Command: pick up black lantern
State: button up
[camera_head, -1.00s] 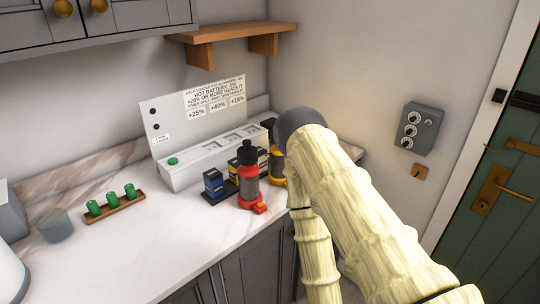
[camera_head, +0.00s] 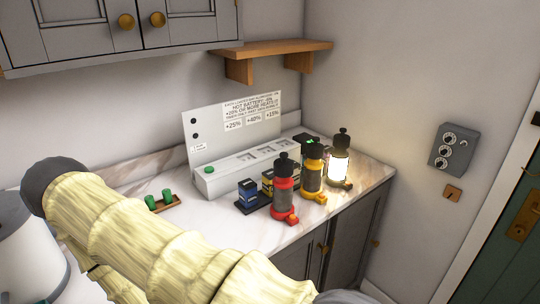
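A lantern with a black cap and a brightly lit body (camera_head: 340,168) stands upright at the right end of the row on the counter. It looks like the black lantern, though the glare washes out its lower colour. A yellow lantern (camera_head: 312,172) with a black top and a small green light stands just left of it. A red lantern (camera_head: 285,190) stands nearer the front, left of the yellow one. My gripper's fingers do not show.
A white charging rack (camera_head: 225,178) with a sign panel stands behind the lanterns. Blue and yellow battery packs (camera_head: 248,190) sit left of the red lantern. A wooden shelf (camera_head: 275,48) hangs above. The counter's front edge is close.

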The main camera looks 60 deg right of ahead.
aim_at(336, 177)
jog(key=u, duration=0.4)
jog(key=k, duration=1.2)
jog(key=z, duration=0.6)
